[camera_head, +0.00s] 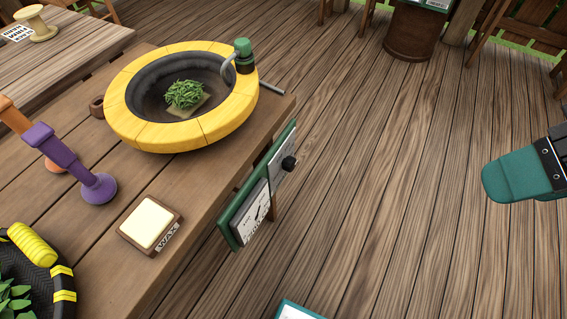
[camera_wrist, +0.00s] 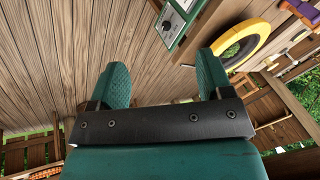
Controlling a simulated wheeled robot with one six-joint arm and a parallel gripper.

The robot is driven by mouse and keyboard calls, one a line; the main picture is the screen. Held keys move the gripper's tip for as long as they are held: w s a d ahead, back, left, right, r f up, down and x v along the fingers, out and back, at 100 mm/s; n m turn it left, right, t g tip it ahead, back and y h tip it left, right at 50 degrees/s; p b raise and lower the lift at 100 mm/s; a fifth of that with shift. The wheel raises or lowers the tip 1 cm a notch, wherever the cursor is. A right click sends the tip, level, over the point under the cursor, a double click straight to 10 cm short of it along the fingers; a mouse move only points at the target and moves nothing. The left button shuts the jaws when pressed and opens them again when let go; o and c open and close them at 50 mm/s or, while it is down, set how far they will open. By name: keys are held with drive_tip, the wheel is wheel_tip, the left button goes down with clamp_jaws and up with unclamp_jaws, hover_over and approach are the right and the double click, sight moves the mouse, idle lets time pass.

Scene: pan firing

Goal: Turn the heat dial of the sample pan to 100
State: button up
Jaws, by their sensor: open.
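The sample pan (camera_head: 128,123) has a thick yellow segmented rim and a dark bowl with green leaves (camera_head: 184,94) inside. A green-framed panel (camera_head: 233,232) hangs on the table's side edge below it. The panel carries a white gauge (camera_head: 255,208) and a small black knob, the heat dial (camera_head: 289,164). The gauge reading is too small to tell. In the wrist view, the panel (camera_wrist: 172,37) and yellow rim (camera_wrist: 228,36) show beyond the fingers. My gripper (camera_wrist: 162,76) is open and empty, in the air right of the table, apart from the dial.
A wax block (camera_head: 149,222), a purple-handled tool (camera_head: 70,160) and a black basket (camera_head: 62,283) with yellow trim lie on the table. A green tap-like fitting (camera_head: 243,55) stands at the pan's rim. The plank floor between panel and gripper is clear.

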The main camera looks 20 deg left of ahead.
drive_tip(key=w+a+f+m+y+b, duration=0.2)
drive_tip(key=w+a+f+b, duration=0.15)
drive_tip(key=f+b, duration=0.55)
drive_tip(key=w+a+f+m+y+b, duration=0.2)
drive_tip(key=w+a+f+y+b, duration=0.15)
drive_tip(key=f+b, duration=0.6)
drive_tip(key=w+a+f+m+y+b, duration=0.2)
drive_tip(key=a+f+b, duration=0.2)
drive_tip(key=f+b, duration=0.5)
drive_tip(key=m+t+y+b, duration=0.1)
drive_tip(key=m+y+b, duration=0.6)
drive_tip(key=b, duration=1.4)
approach(294, 166)
drive_tip(key=shift+m+t+h, duration=0.3)
drive_tip(key=shift+m+h, duration=0.45)
drive_tip(key=shift+m, duration=0.05)
drive_tip(key=a+p, duration=0.3)
drive_tip(key=p, duration=0.1)
drive_tip(key=a+r+p, duration=0.1)
drive_tip(key=a+p, duration=0.6)
drive_tip(key=p, duration=0.1)
drive_tip(key=shift+w+a+r, duration=0.1)
drive_tip(key=shift+a+r, duration=0.1)
drive_tip(key=shift+r, duration=0.05)
drive_tip(key=shift+c, duration=0.3)
drive_tip(key=c, duration=0.9)
